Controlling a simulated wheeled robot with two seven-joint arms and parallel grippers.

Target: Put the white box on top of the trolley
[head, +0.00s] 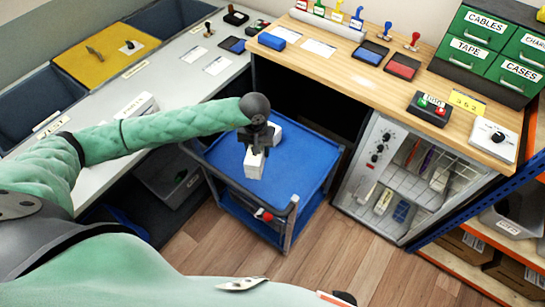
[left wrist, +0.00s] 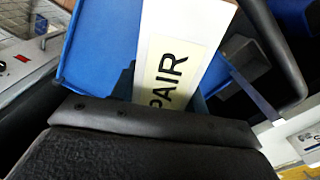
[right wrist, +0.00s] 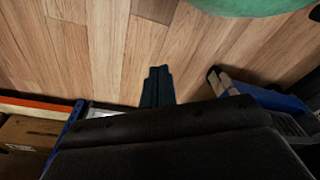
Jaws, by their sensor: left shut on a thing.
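The white box (head: 254,165) is over the blue top of the trolley (head: 300,170). My left gripper (head: 257,142) is shut on it from above. White shows on both sides of the gripper, and I cannot tell whether the far patch is the same box. In the left wrist view the white box (left wrist: 205,25) has a pale label ending in "PAIR". I cannot tell whether its underside touches the trolley top. My right gripper (right wrist: 157,85) points over the wooden floor, its fingers together with nothing visible between them.
Another white labelled box (head: 137,107) lies on the grey counter (head: 190,85) at left. The wooden bench (head: 350,75) and a glass-fronted cabinet (head: 415,175) stand behind and right of the trolley. The shelf rack (head: 495,230) is at far right. Much of the trolley top is bare.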

